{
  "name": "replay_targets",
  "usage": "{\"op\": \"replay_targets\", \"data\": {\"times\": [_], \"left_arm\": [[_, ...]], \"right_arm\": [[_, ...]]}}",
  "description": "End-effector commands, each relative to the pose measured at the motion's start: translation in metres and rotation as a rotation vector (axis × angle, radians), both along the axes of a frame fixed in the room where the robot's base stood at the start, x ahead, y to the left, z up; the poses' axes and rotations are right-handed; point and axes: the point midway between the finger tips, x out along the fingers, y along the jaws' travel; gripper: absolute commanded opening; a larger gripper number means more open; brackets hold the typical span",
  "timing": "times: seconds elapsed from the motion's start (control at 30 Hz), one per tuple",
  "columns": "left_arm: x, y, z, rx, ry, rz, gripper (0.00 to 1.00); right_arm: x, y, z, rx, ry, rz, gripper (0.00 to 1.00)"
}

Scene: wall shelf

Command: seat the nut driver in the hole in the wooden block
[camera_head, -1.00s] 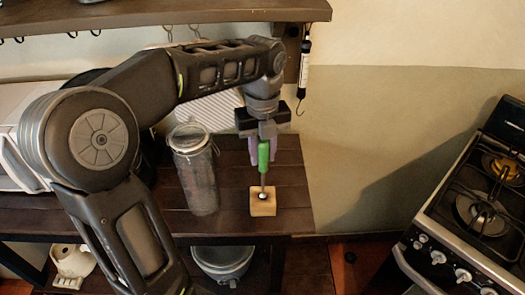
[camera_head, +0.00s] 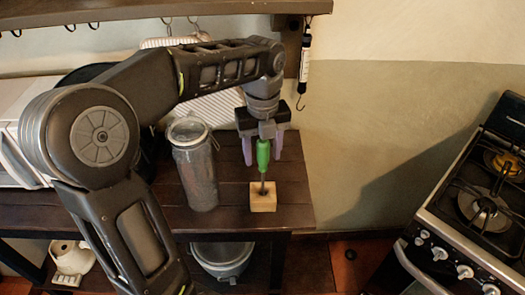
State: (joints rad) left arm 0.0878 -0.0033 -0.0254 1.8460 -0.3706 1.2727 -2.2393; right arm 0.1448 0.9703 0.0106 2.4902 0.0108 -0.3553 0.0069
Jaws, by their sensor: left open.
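The nut driver (camera_head: 263,155) has a green handle and a thin shaft and stands nearly upright, with a slight tilt. Its shaft runs down to the dark hole in the top of the small wooden block (camera_head: 263,203), and its lower end appears to be inside the hole. The block sits near the front edge of the dark wooden shelf. My left gripper (camera_head: 262,152) points down over the block. Its purple fingers are open, one on each side of the green handle, with gaps visible. My right gripper is not in view.
A tall glass jar (camera_head: 196,172) stands just left of the block on the shelf (camera_head: 295,185). A stove (camera_head: 470,220) is at the right. An upper shelf (camera_head: 150,12) with hooks runs above my arm, and a slim tool (camera_head: 304,62) hangs beside it.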

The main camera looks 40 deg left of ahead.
Motion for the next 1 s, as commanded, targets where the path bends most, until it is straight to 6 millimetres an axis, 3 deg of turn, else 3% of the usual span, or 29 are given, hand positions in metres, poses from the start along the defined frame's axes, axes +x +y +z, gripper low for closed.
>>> {"op": "replay_targets", "data": {"times": [0.33,0.53,0.67,0.7,1.0], "left_arm": [[0.000,0.000,0.001,0.000,0.000,0.000,0.52],[0.001,0.000,0.031,0.000,-0.005,0.001,0.52],[0.001,-0.001,0.058,0.000,-0.004,0.000,0.52],[0.000,-0.001,0.067,-0.001,-0.001,0.000,0.52],[0.000,0.000,0.079,0.000,0.000,0.000,0.52]], "right_arm": [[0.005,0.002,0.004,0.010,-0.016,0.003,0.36],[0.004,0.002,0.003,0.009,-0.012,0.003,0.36],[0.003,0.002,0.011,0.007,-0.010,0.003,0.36],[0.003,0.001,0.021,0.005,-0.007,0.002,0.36],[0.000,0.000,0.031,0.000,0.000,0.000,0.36]]}}
